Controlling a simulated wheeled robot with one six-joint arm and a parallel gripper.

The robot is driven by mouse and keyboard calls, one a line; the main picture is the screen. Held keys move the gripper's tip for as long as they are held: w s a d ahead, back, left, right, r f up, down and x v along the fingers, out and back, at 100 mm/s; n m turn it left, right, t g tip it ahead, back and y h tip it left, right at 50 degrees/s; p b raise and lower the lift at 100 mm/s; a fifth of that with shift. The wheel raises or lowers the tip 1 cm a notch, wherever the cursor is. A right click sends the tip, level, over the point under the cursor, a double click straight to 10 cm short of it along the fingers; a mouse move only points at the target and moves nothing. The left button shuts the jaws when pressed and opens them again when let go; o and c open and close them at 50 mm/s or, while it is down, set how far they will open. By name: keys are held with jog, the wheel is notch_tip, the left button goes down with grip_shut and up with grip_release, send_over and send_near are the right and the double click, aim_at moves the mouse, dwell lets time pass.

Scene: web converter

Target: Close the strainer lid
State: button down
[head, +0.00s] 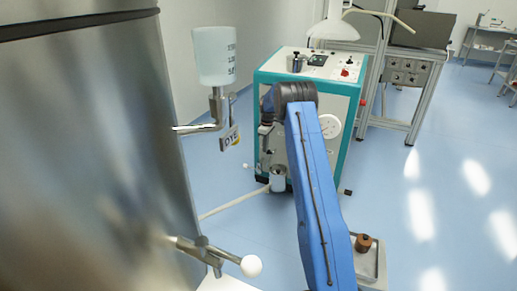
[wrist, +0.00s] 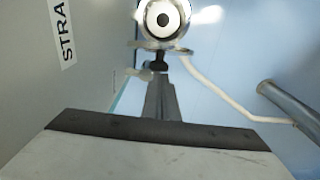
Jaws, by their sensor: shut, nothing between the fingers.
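The strainer (head: 278,180) looks like a small metal cup at the lower front of the teal-edged cabinet in the head view. In the wrist view it appears at the top as a round metal cup (wrist: 181,17) with a pale ring and dark centre. I cannot make out its lid clearly in either view. A label reading "STRA" (wrist: 65,32) is on the panel at the left. My gripper (head: 265,150) points down in front of the cabinet, above the strainer in the picture. Its fingers (wrist: 159,62) are shut and empty; contact with the strainer cannot be told.
The cabinet (head: 349,100) stands behind my arm. A hanging bottle (head: 214,55) with a valve and a ball-ended lever (head: 251,266) are at left, beside a large metal roll (head: 90,160). A pale hose (wrist: 215,95) runs along the floor. Floor at right is mostly clear.

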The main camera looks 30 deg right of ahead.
aim_at(270, 152)
jog(key=s+d+t+y, duration=0.2)
jog(key=s, duration=0.1)
jog(key=shift+d+t, duration=0.2)
jog(key=shift+t, duration=0.1)
jog(key=s+d+f+t+y, duration=0.3)
jog(key=s+d+f, duration=0.3)
jog(key=s+f, duration=0.2)
jog(key=shift+s+f+t, duration=0.15)
jog(key=shift+s+t, duration=0.25)
jog(key=shift+t, duration=0.2)
dwell(0.3)
jog(key=shift+d, duration=0.2)
jog(key=w+r+v, duration=0.1)
jog(key=v, duration=0.7)
